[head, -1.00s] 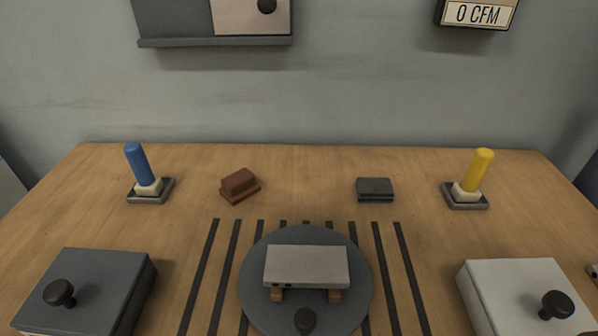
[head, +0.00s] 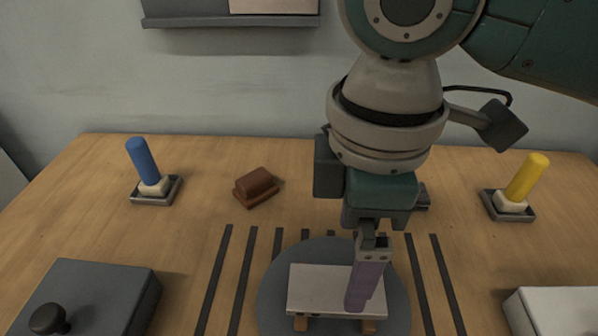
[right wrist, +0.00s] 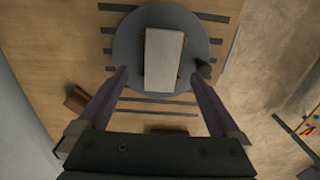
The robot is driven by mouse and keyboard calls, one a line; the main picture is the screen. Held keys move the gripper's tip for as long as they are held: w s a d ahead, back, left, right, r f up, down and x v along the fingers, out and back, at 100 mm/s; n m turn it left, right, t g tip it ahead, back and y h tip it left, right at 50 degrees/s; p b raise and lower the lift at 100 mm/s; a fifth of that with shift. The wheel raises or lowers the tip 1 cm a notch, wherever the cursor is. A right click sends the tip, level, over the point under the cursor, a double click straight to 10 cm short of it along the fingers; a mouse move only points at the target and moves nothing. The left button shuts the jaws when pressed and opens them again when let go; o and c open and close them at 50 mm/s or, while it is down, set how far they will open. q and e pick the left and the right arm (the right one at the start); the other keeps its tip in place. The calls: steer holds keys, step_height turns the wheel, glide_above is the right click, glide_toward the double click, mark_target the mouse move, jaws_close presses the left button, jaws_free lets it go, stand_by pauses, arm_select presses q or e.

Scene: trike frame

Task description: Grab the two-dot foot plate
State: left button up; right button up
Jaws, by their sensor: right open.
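A pale grey rectangular plate (head: 322,287) lies on small wooden blocks (head: 300,322) on the round grey turntable (head: 275,300). I cannot make out dots on it now. My right gripper (head: 366,288) is over the right part of the plate in the head view, pointing down and hiding some of it. In the right wrist view the gripper (right wrist: 160,74) is open and empty. Its fingers are on either side of the plate's near end, and the plate (right wrist: 162,58) lies lengthwise beyond them. My left gripper is out of view.
A brown block (head: 256,186) and a blue peg on a stand (head: 146,165) are at the back left. A yellow peg on a stand (head: 527,178) is at the back right. A dark box with a knob (head: 100,290) and a white box (head: 560,308) flank the turntable.

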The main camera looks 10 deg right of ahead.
mark_target(340, 288)
steer(key=f, duration=0.3)
steer(key=f+b, duration=0.1)
steer(key=f, duration=0.2)
steer(key=shift+s+a+f, duration=0.15)
steer(key=shift+a+f, duration=0.05)
steer(key=shift+f, duration=0.05)
jaws_close()
stand_by(0.6)
